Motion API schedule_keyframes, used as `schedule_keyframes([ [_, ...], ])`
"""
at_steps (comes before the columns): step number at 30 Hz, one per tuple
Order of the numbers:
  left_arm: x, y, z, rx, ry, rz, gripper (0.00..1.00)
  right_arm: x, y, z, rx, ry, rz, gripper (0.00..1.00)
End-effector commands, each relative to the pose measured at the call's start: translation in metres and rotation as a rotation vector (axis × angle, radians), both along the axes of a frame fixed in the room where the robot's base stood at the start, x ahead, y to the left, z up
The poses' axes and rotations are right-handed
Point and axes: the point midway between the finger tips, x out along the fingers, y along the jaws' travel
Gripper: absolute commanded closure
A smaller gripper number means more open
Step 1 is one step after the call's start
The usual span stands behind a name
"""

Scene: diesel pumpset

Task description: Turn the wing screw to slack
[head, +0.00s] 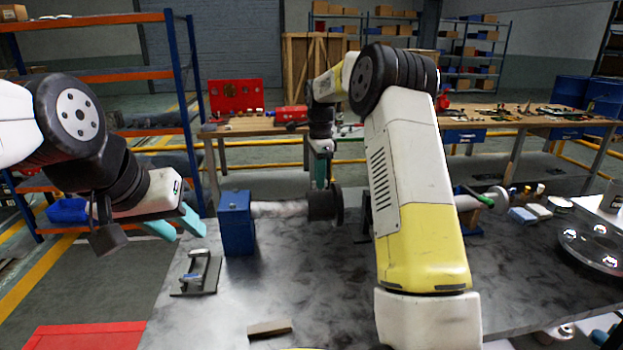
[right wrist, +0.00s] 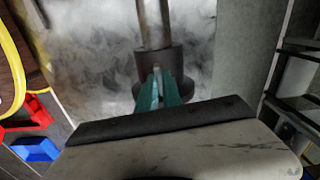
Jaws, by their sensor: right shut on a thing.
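The wing screw (right wrist: 156,70) shows in the right wrist view as a small pale piece between my right fingertips, mostly hidden by them. It sits at a dark round collar (right wrist: 147,64) on a pale shaft; the collar also shows in the head view (head: 325,205). My right gripper (right wrist: 159,88) is shut on the wing screw, with its teal fingers close together. In the head view the right gripper (head: 320,176) points down from above the collar. My left gripper (head: 184,232) is open and empty, its fingers apart, in the air left of the blue block.
A blue block (head: 237,222) supports the shaft's left end on the grey bench (head: 290,285). A small metal fixture (head: 197,275) and a flat bar (head: 270,328) lie on the bench. A green-handled wheel (head: 490,201) is at right. My right arm hides the middle.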

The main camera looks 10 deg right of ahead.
Motion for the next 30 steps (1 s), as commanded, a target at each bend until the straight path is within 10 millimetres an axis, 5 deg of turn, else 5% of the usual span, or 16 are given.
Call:
schedule_keyframes([
  [30, 0.0, 0.0, 0.0, 0.0, 0.0, 0.0, 0.64, 0.0005, 0.0002, 0.001, 0.0, -0.003, 0.904, 1.0],
])
